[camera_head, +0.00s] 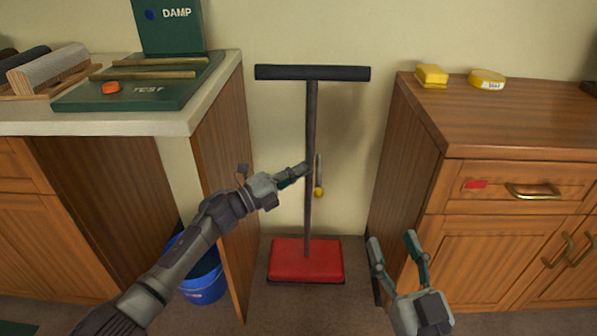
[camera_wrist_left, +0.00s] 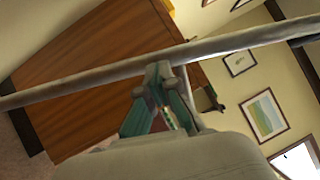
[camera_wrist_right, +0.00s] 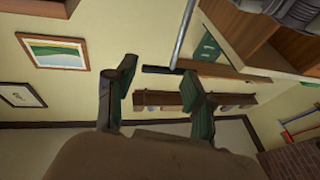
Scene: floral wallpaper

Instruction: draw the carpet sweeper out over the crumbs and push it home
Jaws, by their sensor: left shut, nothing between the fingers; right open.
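The carpet sweeper stands upright between two cabinets in the head view, with a red head (camera_head: 305,261) on the floor, a thin dark shaft (camera_head: 312,125) and a black crossbar handle (camera_head: 312,73). My left gripper (camera_head: 303,170) is shut and empty, its tips at the left side of the shaft about mid-height. In the left wrist view the shaft (camera_wrist_left: 240,42) crosses just beyond the left fingertips (camera_wrist_left: 166,78); I cannot tell if they touch. My right gripper (camera_head: 392,238) is open and empty, low right of the sweeper, before the right cabinet. I see no crumbs.
The left counter (camera_head: 218,88) holds a green board (camera_head: 140,92) and brushes. A blue bucket (camera_head: 205,286) stands under it. The right cabinet (camera_head: 525,115) bears a yellow block (camera_head: 431,74) and a yellow tin (camera_head: 487,77). A small yellow-ended item (camera_head: 319,191) hangs behind the shaft.

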